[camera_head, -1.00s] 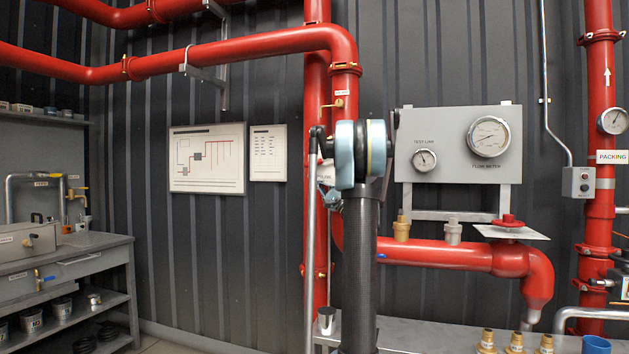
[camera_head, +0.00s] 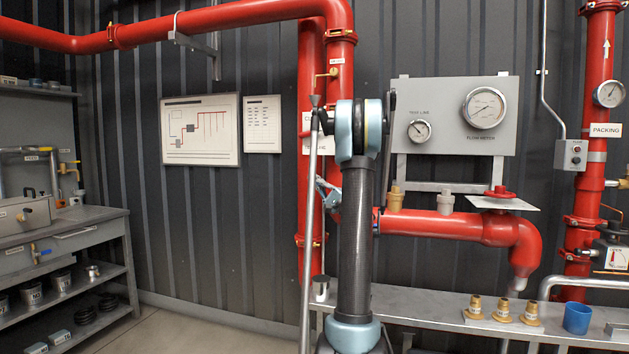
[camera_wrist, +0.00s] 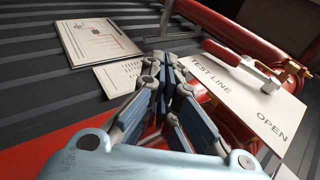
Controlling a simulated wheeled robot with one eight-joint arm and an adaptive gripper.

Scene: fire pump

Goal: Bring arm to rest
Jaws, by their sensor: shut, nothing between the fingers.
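My gripper (camera_wrist: 168,65) is in the middle of the wrist view, its blue-grey fingers together with nothing between them. In the head view my dark arm stands upright in the middle, and a small blue-grey part of my gripper (camera_head: 327,190) shows just left of it, mostly hidden. In the wrist view a white TEST LINE / OPEN sign (camera_wrist: 240,105) lies to the right of the fingers. I cannot tell how far the fingertips are from the wall or pipes.
Red pipes (camera_head: 316,210) run behind my arm. A gauge panel (camera_head: 455,140) is to the right. A low bench (camera_head: 420,300) holds brass fittings (camera_head: 503,311) and a blue cup (camera_head: 577,317). A workbench (camera_head: 75,225) stands at left. Clear floor (camera_head: 165,330) lies between.

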